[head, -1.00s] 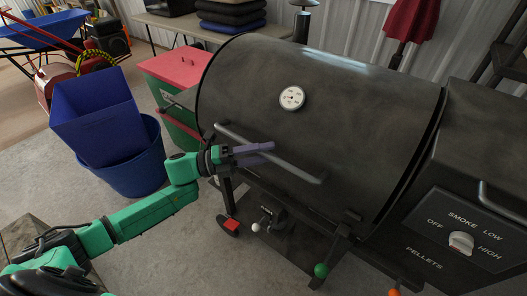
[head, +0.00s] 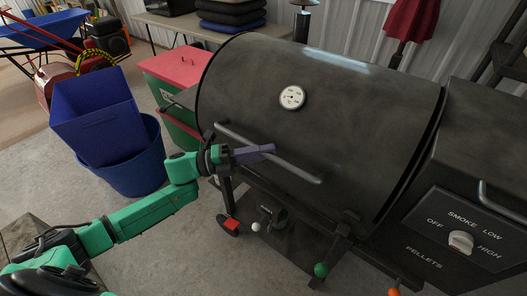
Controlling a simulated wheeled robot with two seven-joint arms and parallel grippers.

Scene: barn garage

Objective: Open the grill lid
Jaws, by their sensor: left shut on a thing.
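The grill lid (head: 340,110) is a large dark barrel-shaped cover with a round white gauge (head: 292,97) on its front. It looks shut. A long grey bar handle (head: 295,171) runs slantwise along its lower front. My left gripper (head: 262,152), with purple fingers on a green arm, is at the left-middle part of the handle. Its fingers are shut on the bar and cover a short stretch of it. My right gripper is not in view.
The pellet hopper with a control knob (head: 461,241) adjoins the grill on the right. Blue bins (head: 98,115) and a green-and-red chest (head: 172,75) stand to the left. Bare concrete floor lies below my left arm.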

